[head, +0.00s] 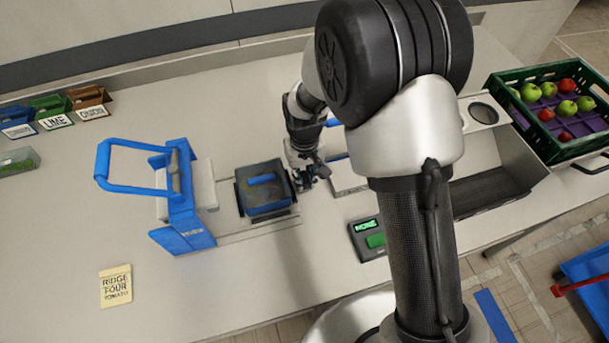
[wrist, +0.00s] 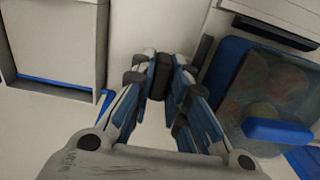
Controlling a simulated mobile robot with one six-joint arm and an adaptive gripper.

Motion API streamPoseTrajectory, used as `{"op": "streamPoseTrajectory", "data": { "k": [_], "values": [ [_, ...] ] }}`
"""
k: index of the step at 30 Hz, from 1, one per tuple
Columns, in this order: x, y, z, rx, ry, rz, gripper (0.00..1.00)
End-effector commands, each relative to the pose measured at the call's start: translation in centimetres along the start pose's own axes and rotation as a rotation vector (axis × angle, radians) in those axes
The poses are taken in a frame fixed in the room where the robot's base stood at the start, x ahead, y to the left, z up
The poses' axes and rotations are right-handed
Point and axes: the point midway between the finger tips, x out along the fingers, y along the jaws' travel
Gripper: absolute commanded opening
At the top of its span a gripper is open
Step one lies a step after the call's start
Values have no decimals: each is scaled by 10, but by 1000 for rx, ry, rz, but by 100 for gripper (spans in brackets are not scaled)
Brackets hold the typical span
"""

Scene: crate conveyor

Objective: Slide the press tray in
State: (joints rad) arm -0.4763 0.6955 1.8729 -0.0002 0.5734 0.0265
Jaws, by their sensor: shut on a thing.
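The press (head: 183,215), blue and grey with a raised blue lever (head: 130,188), stands on the counter left of centre. The press tray (head: 284,206) is a dark-edged tray on a pale slide, just right of the press and outside it. A blue block with a bar on top (head: 262,180) sits in it; the wrist view shows this blue part (wrist: 278,130) with blurred contents. My gripper (head: 312,173) is low at the tray's right side. In the wrist view its fingers (wrist: 160,88) are closed on a small dark piece, seemingly the tray's handle, mostly hidden.
A control box with a green display (head: 366,226) stands right of the tray. A green crate of apples (head: 511,102) is at the far right. Labelled bins (head: 52,118) stand at the back left. A yellow note (head: 115,287) lies in front on clear counter.

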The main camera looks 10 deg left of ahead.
Motion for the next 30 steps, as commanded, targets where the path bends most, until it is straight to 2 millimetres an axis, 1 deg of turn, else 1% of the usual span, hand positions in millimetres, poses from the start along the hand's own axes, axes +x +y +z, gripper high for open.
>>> {"op": "streamPoseTrajectory", "data": {
  "k": [2, 5, 12, 15, 18, 20, 29, 30],
  "values": [
    [0, -6, 0, -2, 0, 0, 0],
    [-1, -25, -1, -6, 1, 0, 0],
    [-1, -94, -1, -8, 2, -1, 0],
    [-1, -114, -1, -5, 2, -1, 0],
    [-1, -127, -1, -3, 2, -1, 0],
    [-1, -130, -1, -1, 2, 0, 0],
    [-1, -131, -1, 0, 2, -1, 0],
    [-1, -131, -1, 0, 2, -1, 17]
  ]
}}
